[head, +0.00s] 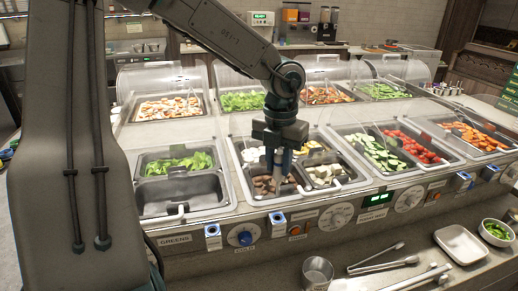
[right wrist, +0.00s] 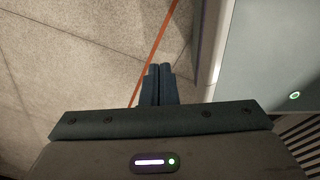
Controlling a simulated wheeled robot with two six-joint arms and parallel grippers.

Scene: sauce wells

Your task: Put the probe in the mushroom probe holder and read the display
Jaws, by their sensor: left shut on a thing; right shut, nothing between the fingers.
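My left gripper (head: 277,168) points down over the well of brown mushrooms (head: 264,187) in the head view. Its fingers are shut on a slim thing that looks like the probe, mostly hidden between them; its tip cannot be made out. A small blue and white holder (head: 277,219) sits on the counter front below this well, beside a label too small to read. A green-lit display (head: 378,198) is on the front panel to the right; its text is too small to read. My right gripper (right wrist: 158,85) is shut and empty above the floor in the right wrist view.
Similar holders stand along the front, one at left (head: 212,235) and others at right (head: 463,181). Knobs (head: 336,215) line the panel. A metal cup (head: 317,272), tongs (head: 385,262), a white tray (head: 461,244) and a bowl of greens (head: 496,232) occupy the lower shelf.

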